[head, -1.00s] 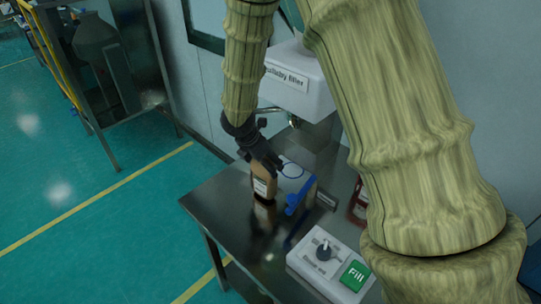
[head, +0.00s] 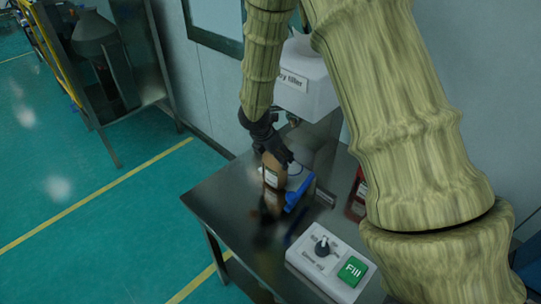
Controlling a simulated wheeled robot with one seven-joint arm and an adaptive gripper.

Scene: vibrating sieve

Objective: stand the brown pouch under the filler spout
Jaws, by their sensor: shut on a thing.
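The brown pouch (head: 271,178) is held by its top in my gripper (head: 276,154). It leans a little and carries a pale label. It is in front of a white spot with a blue outline (head: 294,169) on the steel table and overlaps a blue piece (head: 299,193). I cannot tell whether its bottom touches the table. The white filler (head: 307,86) hangs on the wall above, with its metal spout (head: 292,119) partly hidden behind my arm. The spot is partly hidden by the pouch and gripper.
A control box (head: 330,262) with a black knob and a green "Fill" button (head: 353,271) sits at the table's front right. A dark red bottle-like item (head: 357,196) stands on the right, partly hidden by my arm. The steel table's left part (head: 222,197) is clear.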

